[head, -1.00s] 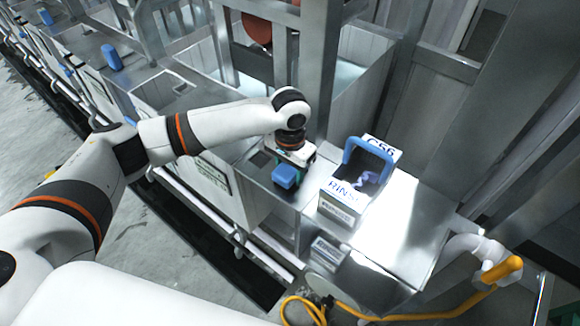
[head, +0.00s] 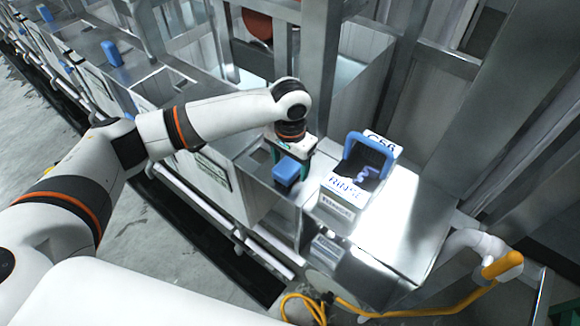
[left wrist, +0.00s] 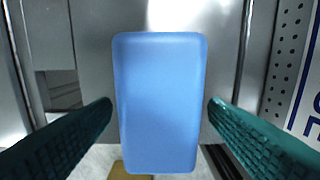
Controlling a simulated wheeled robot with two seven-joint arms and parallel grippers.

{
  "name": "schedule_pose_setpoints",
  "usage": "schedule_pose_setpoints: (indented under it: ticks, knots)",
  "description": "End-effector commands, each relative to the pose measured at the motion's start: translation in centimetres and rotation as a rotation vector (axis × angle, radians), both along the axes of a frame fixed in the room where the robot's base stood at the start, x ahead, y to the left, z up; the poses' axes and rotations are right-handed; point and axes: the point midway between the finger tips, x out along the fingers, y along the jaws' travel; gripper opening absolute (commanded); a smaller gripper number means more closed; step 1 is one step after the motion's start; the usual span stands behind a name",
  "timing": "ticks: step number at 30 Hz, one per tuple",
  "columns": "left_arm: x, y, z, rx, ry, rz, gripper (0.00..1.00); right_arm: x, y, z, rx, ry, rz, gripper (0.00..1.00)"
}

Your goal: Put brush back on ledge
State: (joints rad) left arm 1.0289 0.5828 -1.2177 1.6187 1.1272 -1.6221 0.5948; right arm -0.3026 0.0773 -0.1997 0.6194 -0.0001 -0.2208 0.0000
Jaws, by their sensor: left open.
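A blue block-shaped piece, which looks like the brush (head: 286,172), is on the metal ledge (head: 262,193) in the head view, left of the rinse box. In the left wrist view the blue piece (left wrist: 160,105) fills the middle, upright in the picture. My left gripper (head: 290,165) is over it with its teal fingers open. In the left wrist view one finger is on each side, with a narrow gap to the blue piece. Bristles, if any, are hidden. My right gripper is not in view.
A metal post (head: 318,75) rises behind. Another blue block (head: 111,53) sits farther along the machines. The metal top (head: 400,235) right of the box is clear.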

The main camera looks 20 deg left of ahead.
Motion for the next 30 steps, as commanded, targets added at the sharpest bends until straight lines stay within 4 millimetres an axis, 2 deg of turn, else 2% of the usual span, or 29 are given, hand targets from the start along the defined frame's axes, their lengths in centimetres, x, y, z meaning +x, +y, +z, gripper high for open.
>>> schedule_pose_setpoints:
  ticks: [9, 15, 20, 30]
  knots:
    - [0.1, -0.1, 6.6, -0.002, -0.006, -0.001, 0.69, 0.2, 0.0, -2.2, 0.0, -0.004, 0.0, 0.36]
    - [0.1, 0.0, 9.5, 0.0, -0.002, 0.0, 0.69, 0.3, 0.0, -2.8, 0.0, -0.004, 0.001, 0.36]
    - [0.0, 0.0, 10.4, 0.0, 0.0, 0.0, 0.69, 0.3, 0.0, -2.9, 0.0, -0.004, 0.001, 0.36]
    - [0.0, 0.0, 10.5, 0.0, 0.0, 0.0, 0.69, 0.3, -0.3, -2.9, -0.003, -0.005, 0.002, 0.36]
